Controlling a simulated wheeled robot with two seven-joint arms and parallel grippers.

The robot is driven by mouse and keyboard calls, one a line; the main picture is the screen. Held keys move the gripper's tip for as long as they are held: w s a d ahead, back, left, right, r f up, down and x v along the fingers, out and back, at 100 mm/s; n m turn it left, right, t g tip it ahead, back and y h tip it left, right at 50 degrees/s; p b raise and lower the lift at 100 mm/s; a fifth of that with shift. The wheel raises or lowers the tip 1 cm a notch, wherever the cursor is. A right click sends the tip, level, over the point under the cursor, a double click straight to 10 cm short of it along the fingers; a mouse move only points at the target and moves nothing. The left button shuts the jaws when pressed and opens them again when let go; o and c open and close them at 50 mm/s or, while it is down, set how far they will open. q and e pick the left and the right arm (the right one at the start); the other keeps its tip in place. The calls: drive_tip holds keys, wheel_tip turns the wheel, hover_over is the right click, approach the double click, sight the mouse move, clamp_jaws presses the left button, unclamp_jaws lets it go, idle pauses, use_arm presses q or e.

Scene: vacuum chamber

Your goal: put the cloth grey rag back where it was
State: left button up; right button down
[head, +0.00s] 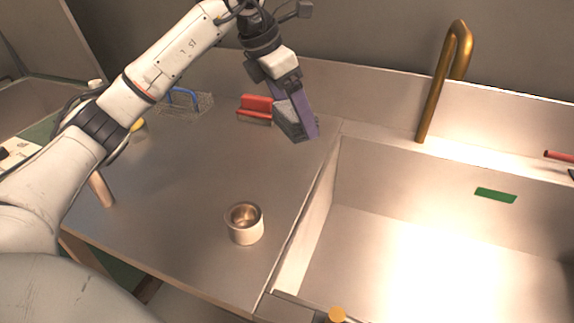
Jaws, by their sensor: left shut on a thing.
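My left gripper (296,122) is shut on a flat purple-grey piece, which I take to be the grey rag (311,124). The fingers cover much of the rag, and its lower end shows past the fingertips. The gripper points down over the back of the steel counter (205,170), close to the sink's left edge and right of the red object. I cannot tell whether the rag touches the counter. My right gripper is not in view.
A red block-like object (256,104) and a wire basket with a blue handle (187,103) stand at the back. A small round metal-lined cup (244,223) stands near the front. The sink (350,250) with a brass tap (440,85) and green piece (496,195) is right. The counter's middle is clear.

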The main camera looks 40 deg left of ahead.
sight(277, 122)
use_arm(q)
drive_tip(key=a+n, duration=0.1)
drive_tip(key=w+a+n+y, duration=0.1)
drive_tip(key=n, duration=0.1)
drive_tip(key=shift+a+r, duration=0.1)
drive_tip(key=shift+r, duration=0.1)
drive_tip(key=shift+w+a+f+n+t+b, duration=0.1)
drive_tip(key=shift+a+f+n+t+b, duration=0.05)
drive_tip(key=shift+a+n+t+b, duration=0.2)
wheel_tip(277, 122, down, 10)
drive_tip(key=shift+r, duration=0.25)
drive_tip(key=shift+f+b, duration=0.2)
drive_tip(key=shift+b, duration=0.15)
drive_tip(key=o, duration=0.8)
drive_tip(key=shift+y, duration=0.3)
drive_tip(key=shift+o, duration=0.2)
drive_tip(key=shift+r, duration=0.1)
drive_tip(key=v, duration=1.2)
drive_tip(key=shift+w+r+p, duration=0.15)
drive_tip(key=shift+p, duration=0.2)
